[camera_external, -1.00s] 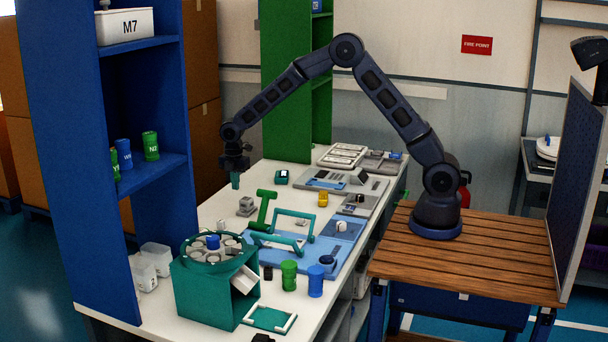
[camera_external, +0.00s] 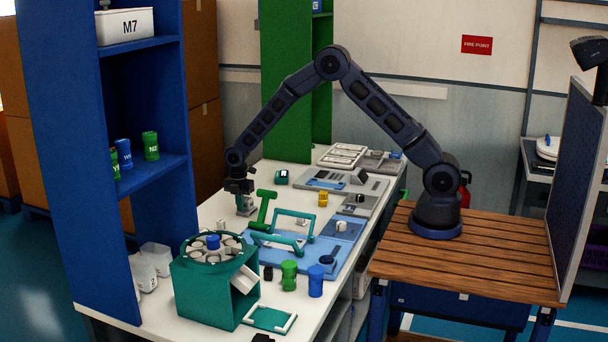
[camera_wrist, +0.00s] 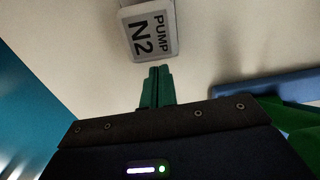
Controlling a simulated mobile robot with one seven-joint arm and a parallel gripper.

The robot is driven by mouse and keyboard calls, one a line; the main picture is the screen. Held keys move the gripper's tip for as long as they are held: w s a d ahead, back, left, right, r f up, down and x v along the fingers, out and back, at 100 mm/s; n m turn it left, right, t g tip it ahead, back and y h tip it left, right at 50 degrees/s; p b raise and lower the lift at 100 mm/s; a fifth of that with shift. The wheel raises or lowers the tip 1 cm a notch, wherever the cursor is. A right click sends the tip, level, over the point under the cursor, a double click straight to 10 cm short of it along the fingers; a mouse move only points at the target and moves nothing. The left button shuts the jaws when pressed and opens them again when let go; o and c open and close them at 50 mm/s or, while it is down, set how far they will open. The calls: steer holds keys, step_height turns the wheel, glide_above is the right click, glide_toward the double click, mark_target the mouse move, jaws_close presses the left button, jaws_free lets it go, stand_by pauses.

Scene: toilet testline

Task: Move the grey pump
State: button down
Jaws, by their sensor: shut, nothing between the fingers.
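The grey pump (camera_external: 249,209) stands on the white bench, left of the green T-shaped handle. It is partly hidden behind my gripper (camera_external: 240,204) in the external view. In the wrist view the pump (camera_wrist: 150,34), marked "PUMP N2", lies beyond my fingertips at the top of the picture, its upper end cut off. My gripper's green fingers (camera_wrist: 157,74) are together and empty, with a small gap in the picture between their tips and the pump. How high the tips are above the bench is hard to tell.
The green T-shaped handle (camera_external: 263,208) and a blue tray with green handles (camera_external: 268,251) are close by on the right. A teal box with a round carousel (camera_external: 206,290) stands nearer the camera. A blue shelf (camera_external: 152,205) rises at the left. Bare bench lies behind the pump.

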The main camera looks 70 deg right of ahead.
steer(key=shift+d, duration=0.5)
steer(key=d, duration=2)
steer(key=shift+d, duration=0.2)
steer(key=shift+a, duration=0.1)
